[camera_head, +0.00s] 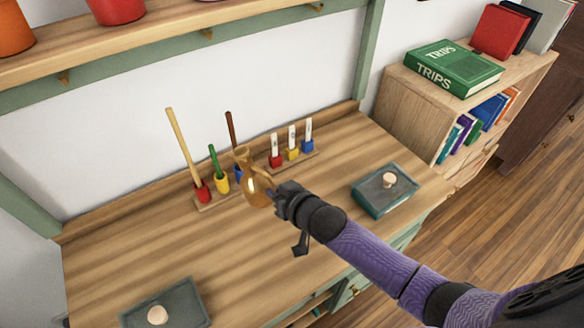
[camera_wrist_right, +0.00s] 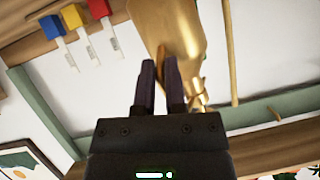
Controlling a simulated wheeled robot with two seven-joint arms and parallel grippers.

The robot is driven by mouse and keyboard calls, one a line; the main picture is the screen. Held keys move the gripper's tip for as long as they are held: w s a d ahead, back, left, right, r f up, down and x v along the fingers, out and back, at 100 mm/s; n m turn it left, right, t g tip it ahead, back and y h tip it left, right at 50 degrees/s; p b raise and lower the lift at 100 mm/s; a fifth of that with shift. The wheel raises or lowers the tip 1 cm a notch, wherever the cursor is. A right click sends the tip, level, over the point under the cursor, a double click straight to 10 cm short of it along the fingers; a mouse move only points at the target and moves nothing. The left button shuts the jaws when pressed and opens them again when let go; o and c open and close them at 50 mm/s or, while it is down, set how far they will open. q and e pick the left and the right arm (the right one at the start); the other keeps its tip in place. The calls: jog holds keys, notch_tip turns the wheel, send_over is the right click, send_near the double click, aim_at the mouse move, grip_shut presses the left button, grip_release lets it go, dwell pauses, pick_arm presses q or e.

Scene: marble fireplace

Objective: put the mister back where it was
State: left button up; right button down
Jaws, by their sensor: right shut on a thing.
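The mister (camera_head: 256,190) is a golden, bottle-shaped thing with a narrow top. It also shows in the right wrist view (camera_wrist_right: 170,28), large at the top middle. My right gripper (camera_head: 275,194) is shut on the mister's side, and its two fingers (camera_wrist_right: 161,75) meet the golden body in the wrist view. In the head view the mister is in front of a row of coloured holders, and I cannot tell whether its base touches the desk. My left gripper is not in view.
The wooden desk (camera_head: 130,265) carries a holder with red, yellow and blue cups and sticks (camera_head: 203,192), and a rack of labelled pieces (camera_head: 291,153). A bookshelf (camera_head: 410,105) stands right.

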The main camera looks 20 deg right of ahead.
jog(key=shift+m+t, duration=0.3)
jog(key=shift+m, duration=0.5)
jog(key=f+b, duration=0.1)
jog(key=b, duration=0.1)
jog(key=f+b, duration=0.4)
jog(key=shift+s+d, duration=0.3)
jog(key=shift+d, duration=0.1)
jog(key=shift+f+b, duration=0.35)
jog(key=shift+b, duration=0.1)
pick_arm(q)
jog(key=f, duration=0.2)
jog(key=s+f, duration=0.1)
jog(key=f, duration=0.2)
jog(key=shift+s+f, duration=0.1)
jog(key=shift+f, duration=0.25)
pick_arm(e)
jog(key=shift+r, duration=0.1)
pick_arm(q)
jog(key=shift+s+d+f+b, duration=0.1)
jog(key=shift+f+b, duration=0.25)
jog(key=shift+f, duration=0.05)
pick_arm(e)
jog(key=shift+f, duration=0.55)
jog(key=c, duration=0.6)
grip_release()
